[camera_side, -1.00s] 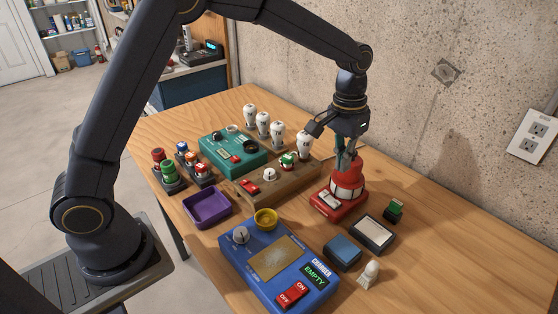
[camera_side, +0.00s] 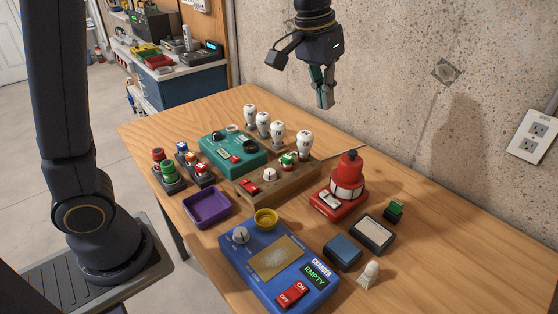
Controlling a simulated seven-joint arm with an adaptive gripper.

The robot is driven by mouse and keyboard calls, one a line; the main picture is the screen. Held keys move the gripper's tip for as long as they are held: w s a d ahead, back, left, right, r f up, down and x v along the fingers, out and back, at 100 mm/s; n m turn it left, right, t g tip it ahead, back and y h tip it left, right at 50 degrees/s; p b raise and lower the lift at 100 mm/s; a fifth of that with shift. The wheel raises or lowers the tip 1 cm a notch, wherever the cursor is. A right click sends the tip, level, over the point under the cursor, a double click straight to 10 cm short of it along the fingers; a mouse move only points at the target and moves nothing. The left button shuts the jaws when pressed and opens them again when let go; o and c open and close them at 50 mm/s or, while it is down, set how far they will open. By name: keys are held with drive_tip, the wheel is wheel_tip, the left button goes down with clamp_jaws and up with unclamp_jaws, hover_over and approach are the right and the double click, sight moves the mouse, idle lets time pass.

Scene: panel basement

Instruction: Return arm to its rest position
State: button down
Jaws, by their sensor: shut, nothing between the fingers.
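My gripper (camera_side: 324,101) hangs in the air above the back part of the wooden table (camera_side: 460,255), near the concrete wall, pointing down. Its fingers are shut with nothing between them. It is well above and clear of the red device (camera_side: 347,180), which stands upright on the table with a rounded red top and a white band. Most of my upper arm is out of the picture at the top.
A blue charger box (camera_side: 270,290) reading EMPTY stands at the front, with a purple tray (camera_side: 207,207) behind it to the left. A teal box (camera_side: 233,152), a wooden block (camera_side: 280,185) and several white bulbs (camera_side: 305,144) fill the middle. The table's right side is clear.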

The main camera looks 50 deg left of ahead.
drive_tip(key=s+a+r+t, duration=0.2)
drive_tip(key=s+a+r, duration=0.25)
drive_tip(key=s, duration=0.35)
drive_tip(key=s+a+f, duration=0.2)
drive_tip(key=s+f, duration=0.2)
drive_tip(key=s, duration=0.3)
drive_tip(key=s+a+f+t+y, duration=0.1)
drive_tip(key=s+a+f, duration=0.1)
drive_tip(key=s+f, duration=0.2)
drive_tip(key=s, duration=0.3)
drive_tip(key=shift+m, duration=0.3)
drive_tip(key=shift+s+a, duration=0.1)
